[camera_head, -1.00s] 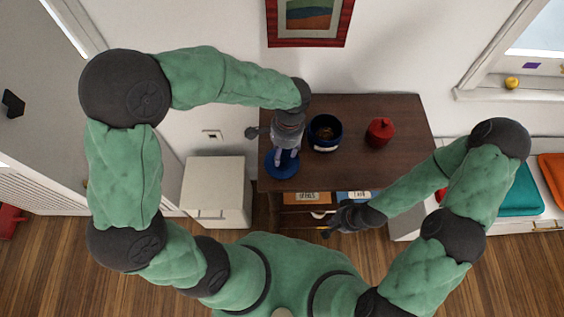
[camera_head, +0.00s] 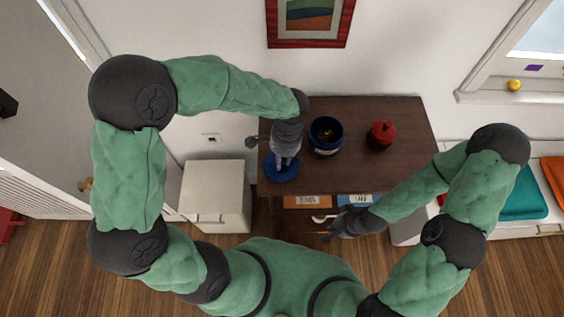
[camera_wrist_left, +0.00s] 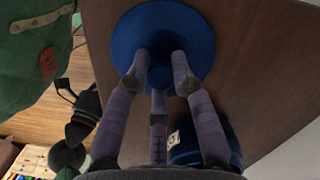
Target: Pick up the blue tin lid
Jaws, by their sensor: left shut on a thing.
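The blue tin lid (camera_head: 280,171) is a flat blue disc at the front left of the dark brown tabletop. My left gripper (camera_head: 284,160) reaches down over it and is shut on its knob. In the left wrist view, the fingers of my left gripper (camera_wrist_left: 158,82) close round the knob of the blue lid (camera_wrist_left: 190,30). I cannot tell whether the lid is clear of the tabletop. The open blue tin (camera_head: 326,135), with dark contents, stands behind and right of the lid. My right gripper (camera_head: 336,228) is in front of the table; its fingers are too small to judge.
A red tin (camera_head: 381,136) with a knobbed lid stands right of the blue tin on the dark table (camera_head: 350,178). A white cabinet (camera_head: 214,190) stands left of the table. Labelled drawers (camera_head: 308,201) show under the table's front edge.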

